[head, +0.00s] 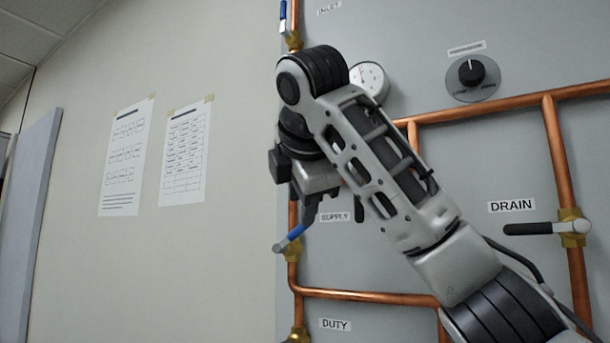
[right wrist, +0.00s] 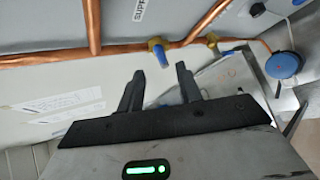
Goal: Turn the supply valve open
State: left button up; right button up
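The supply valve has a brass body (head: 292,252) on a copper pipe and a lever with a blue grip (head: 293,236), slanting up to the right across the pipe. The SUPPLY label (head: 335,217) is beside it. My right gripper (head: 333,215) is open and empty, its fingers wide apart, with one finger close to the blue grip's upper end. In the right wrist view (right wrist: 160,80), the blue grip (right wrist: 162,56) shows just beyond the fingertips, in line with the gap between them. Contact cannot be told. My left gripper is not in view.
The grey panel also holds a drain valve (head: 545,229) with a black lever, a black knob (head: 472,72), a gauge (head: 370,78) partly behind my arm, and copper pipes (head: 365,297). Another blue lever (head: 284,18) is at the top. Papers (head: 183,155) hang on the left wall.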

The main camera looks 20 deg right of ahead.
jog(key=b+v, duration=0.2)
jog(key=v, duration=0.6)
